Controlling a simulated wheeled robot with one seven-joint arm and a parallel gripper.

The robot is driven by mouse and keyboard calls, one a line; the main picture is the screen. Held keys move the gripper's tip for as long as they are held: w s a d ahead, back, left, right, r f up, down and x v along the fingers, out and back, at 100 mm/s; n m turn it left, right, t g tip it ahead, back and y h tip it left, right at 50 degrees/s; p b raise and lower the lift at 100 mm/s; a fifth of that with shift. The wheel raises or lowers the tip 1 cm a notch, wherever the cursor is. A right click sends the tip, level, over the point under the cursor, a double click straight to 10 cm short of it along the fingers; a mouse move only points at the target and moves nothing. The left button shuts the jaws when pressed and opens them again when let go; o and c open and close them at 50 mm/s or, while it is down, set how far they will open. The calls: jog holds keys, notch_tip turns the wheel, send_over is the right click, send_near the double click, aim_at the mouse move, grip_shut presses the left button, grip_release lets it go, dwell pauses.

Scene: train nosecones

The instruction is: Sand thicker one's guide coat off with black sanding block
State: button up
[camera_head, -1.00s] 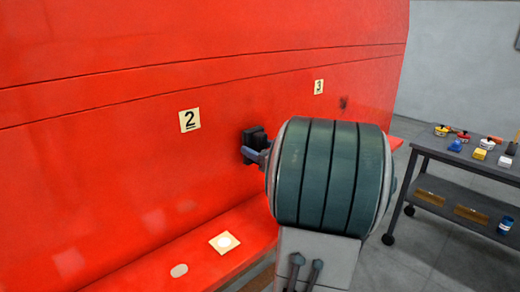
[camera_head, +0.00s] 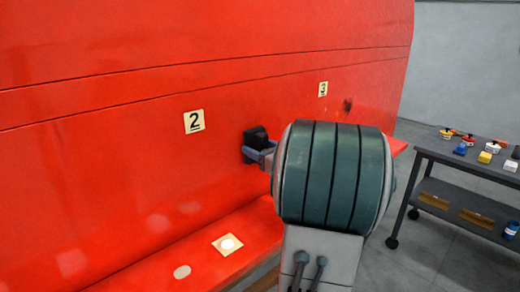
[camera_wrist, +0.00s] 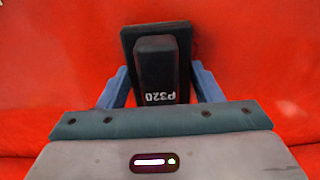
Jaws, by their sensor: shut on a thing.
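My gripper (camera_wrist: 160,88) is shut on the black sanding block (camera_wrist: 178,50). Its blue fingers sit on either side of the block's grip, which is marked P320. In the head view the block (camera_head: 256,136) is at the red nosecone wall (camera_head: 130,150), right of and below the label 2 (camera_head: 194,121). The block's pad faces the red surface and appears to touch it. A faint dark shade borders the pad in the wrist view; whether it is guide coat or shadow I cannot tell. A small dark patch (camera_head: 347,105) shows near the label 3 (camera_head: 323,89).
A red ledge (camera_head: 200,255) runs below the wall and carries a pale square with a bright disc (camera_head: 227,244). A grey cart (camera_head: 465,163) stands at right with small coloured blocks and containers on top. Grey floor lies open between them.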

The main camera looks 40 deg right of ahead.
jog(key=d, duration=0.7)
jog(key=shift+w+p, duration=0.35)
jog(key=shift+p, duration=0.05)
jog(key=shift+s+a+b, duration=0.15)
jog(key=shift+a+b, duration=0.7)
jog(key=shift+a, duration=1.05)
jog(key=shift+s+a+b, duration=0.15)
jog(key=shift+a+b, duration=0.65)
jog(key=shift+a, duration=1.05)
jog(key=shift+d, duration=0.15)
